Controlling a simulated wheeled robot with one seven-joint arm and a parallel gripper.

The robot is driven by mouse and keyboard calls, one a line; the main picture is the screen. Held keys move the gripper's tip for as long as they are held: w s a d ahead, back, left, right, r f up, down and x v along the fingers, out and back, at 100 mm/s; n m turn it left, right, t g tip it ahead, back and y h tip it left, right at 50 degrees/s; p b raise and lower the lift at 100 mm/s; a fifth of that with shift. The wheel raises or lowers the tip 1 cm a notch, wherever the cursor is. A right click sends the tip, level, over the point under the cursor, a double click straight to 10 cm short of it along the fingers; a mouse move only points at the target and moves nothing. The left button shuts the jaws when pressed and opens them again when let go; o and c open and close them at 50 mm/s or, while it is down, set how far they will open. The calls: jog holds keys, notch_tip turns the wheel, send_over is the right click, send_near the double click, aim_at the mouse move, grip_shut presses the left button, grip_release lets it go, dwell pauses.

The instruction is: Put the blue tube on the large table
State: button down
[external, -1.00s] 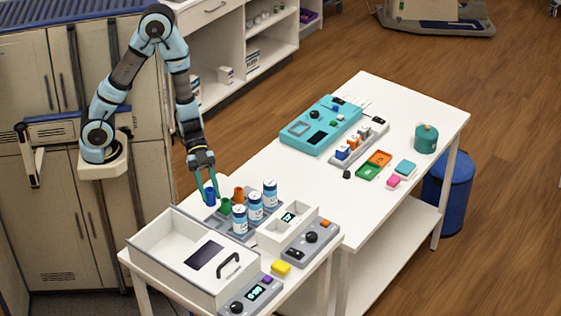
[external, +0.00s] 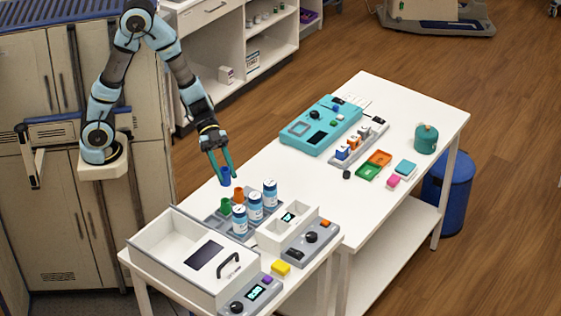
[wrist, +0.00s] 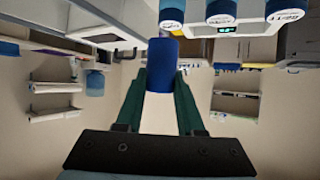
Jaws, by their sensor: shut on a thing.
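The blue tube (external: 226,177) is held between the green fingers of my gripper (external: 223,173), over the back-left part of the rack. In the wrist view the tube (wrist: 162,68) sits between the two fingertips (wrist: 162,80). The grey rack (external: 213,229) holds a green tube (external: 224,206), an orange tube (external: 239,195) and three white-and-blue bottles (external: 255,206). The large white table (external: 280,165) extends to the right of the rack, with bare top between it and the teal device.
A teal device (external: 301,129) and a grey strip with small bottles (external: 357,149) stand on the large table. A teal canister (external: 425,140) stands near its right end. A white box (external: 160,243) and a grey control box (external: 312,242) stand nearer the front.

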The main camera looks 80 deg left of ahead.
jog(key=w+a+n+t+y+b, duration=0.1)
jog(key=w+a+n+t+y, duration=0.15)
jog(key=w+a, duration=0.65)
jog(key=w+a+n+t+y+b, duration=0.1)
jog(key=w+a+n+t, duration=0.3)
jog(key=w, duration=0.8)
jog(key=w+a+n+y+b, duration=0.1)
jog(key=w+a+y, duration=0.1)
jog(key=w+a, duration=0.8)
jog(key=shift+h, duration=0.25)
jog(key=f, duration=0.6)
jog(key=d+f+p, duration=0.1)
jog(key=f, duration=1.1)
jog(key=shift+w+d, duration=0.2)
jog(key=shift+d, duration=0.05)
jog(key=shift+f+p, duration=0.9)
jog(key=shift+f, duration=1.65)
jog(key=shift+f, duration=0.2)
jog(key=c, duration=0.5)
grip_release()
jog(key=shift+r, duration=0.2)
